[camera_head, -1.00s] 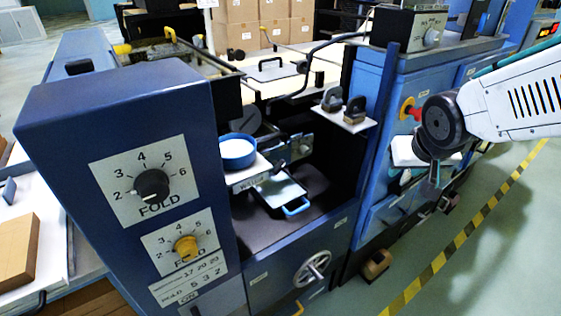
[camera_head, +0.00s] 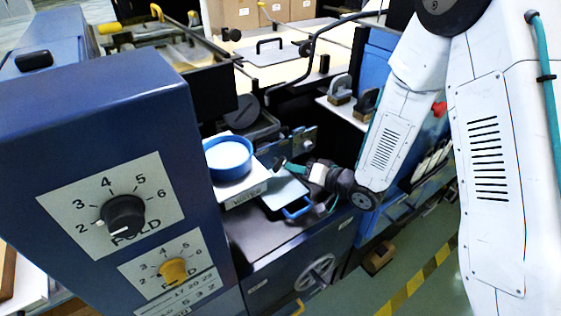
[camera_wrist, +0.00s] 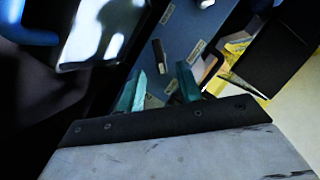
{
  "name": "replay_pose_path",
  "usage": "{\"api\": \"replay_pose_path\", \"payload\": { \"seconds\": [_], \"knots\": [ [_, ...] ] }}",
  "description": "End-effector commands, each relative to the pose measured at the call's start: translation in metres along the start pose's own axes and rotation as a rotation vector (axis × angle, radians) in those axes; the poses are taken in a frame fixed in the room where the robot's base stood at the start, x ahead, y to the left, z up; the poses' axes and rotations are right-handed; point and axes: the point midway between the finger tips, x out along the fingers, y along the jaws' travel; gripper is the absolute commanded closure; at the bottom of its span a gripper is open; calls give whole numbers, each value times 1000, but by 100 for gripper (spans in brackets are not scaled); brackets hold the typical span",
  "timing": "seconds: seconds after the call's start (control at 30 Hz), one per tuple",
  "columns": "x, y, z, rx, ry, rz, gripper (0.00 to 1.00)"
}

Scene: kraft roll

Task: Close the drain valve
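My gripper (camera_head: 283,168) is over the recess of the blue machine, in front of the shelf with the blue dish. In the wrist view its two teal fingers (camera_wrist: 160,74) are apart with nothing between them. Beyond the fingertips, a short dark lever with a pale end (camera_wrist: 159,56) sits on a blue panel among small label plates. It may be the drain valve, but I cannot read the labels. A grey handwheel (camera_head: 317,271) is on the lower front panel, with a yellow handle (camera_head: 298,308) below it.
A blue dish (camera_head: 228,157) with white contents stands on a small labelled shelf. A tray with a blue handle (camera_head: 297,211) lies in the recess by my gripper. The dial cabinet (camera_head: 90,140) stands at left. Yellow-black floor tape (camera_head: 420,283) runs along the open floor.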

Motion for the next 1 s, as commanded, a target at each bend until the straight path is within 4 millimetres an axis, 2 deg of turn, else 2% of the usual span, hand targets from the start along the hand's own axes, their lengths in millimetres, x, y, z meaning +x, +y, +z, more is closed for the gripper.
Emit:
{"api": "replay_pose_path", "payload": {
  "seconds": [0.2, 0.4, 0.77, 0.83, 0.9, 1.0],
  "knots": [
    [36, 0, 0, -2, 0, -1, 65],
    [61, 0, 0, -3, 0, 0, 65],
    [68, 0, -1, -2, 1, 3, 65],
    [68, 0, -1, -2, 1, 3, 78],
    [68, 0, -1, -2, 1, 3, 98],
    [68, 0, -1, -2, 1, 3, 100]
  ]
}}
